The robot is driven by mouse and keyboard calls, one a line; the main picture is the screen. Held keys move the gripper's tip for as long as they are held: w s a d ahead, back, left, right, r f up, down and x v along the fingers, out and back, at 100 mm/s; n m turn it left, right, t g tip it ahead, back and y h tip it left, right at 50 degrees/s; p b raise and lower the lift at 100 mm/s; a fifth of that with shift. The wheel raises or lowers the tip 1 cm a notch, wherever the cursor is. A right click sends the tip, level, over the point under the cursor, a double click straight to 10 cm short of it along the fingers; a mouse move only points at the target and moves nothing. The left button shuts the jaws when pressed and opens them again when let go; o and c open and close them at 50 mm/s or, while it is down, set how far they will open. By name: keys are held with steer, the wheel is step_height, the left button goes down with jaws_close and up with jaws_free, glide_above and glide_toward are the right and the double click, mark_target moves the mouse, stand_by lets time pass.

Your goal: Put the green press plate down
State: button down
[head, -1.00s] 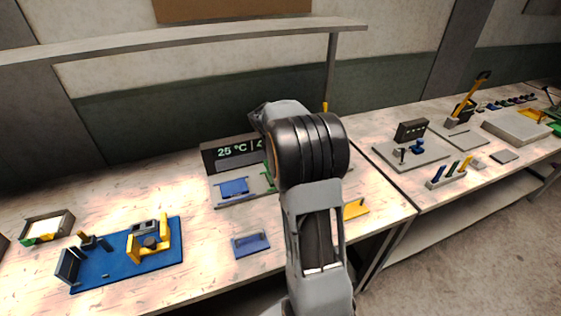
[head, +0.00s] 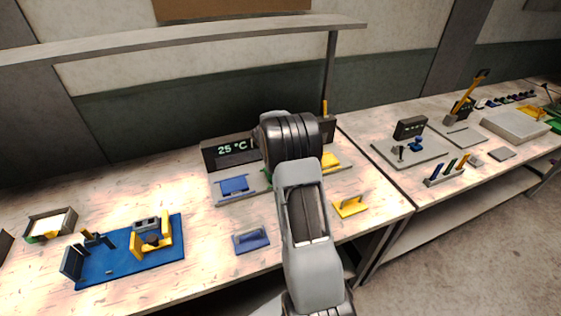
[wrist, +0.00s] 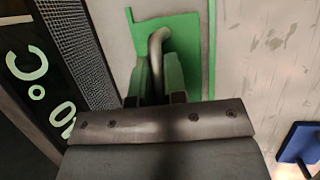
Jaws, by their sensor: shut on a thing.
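The green press plate (wrist: 184,60) shows in the wrist view, under a bent grey handle (wrist: 158,42). My gripper (wrist: 157,78) is shut on that handle. The plate lies over or on a pale grey base (wrist: 235,40), close to a green strip along its right side. I cannot tell whether the plate touches the base. In the head view my arm hides the gripper and most of the plate; only a small green part (head: 266,177) shows beside the arm.
A dark temperature display (head: 225,151) stands behind the base. The base carries a blue piece (head: 234,187) left and a yellow piece (head: 332,161) right. A blue handled plate (head: 251,241) and a yellow one (head: 350,207) lie in front. A blue mat (head: 110,268) lies left.

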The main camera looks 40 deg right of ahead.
steer(key=c, duration=1.2)
jaws_free()
steer(key=shift+o, duration=0.2)
steer(key=w+b+v, duration=0.1)
steer(key=v, duration=1)
steer(key=s+a+r+m+t+y, duration=0.2)
steer(key=s+a+r+m, duration=0.5)
steer(key=s+a, duration=0.45)
steer(key=s+a+f+m+t+y, duration=0.1)
steer(key=s+a+f+m+y, duration=0.1)
steer(key=s+a+m, duration=0.5)
steer(key=shift+s+a+m+t+y, duration=0.4)
steer(key=shift+s+a, duration=1.1)
steer(key=shift+s, duration=1.35)
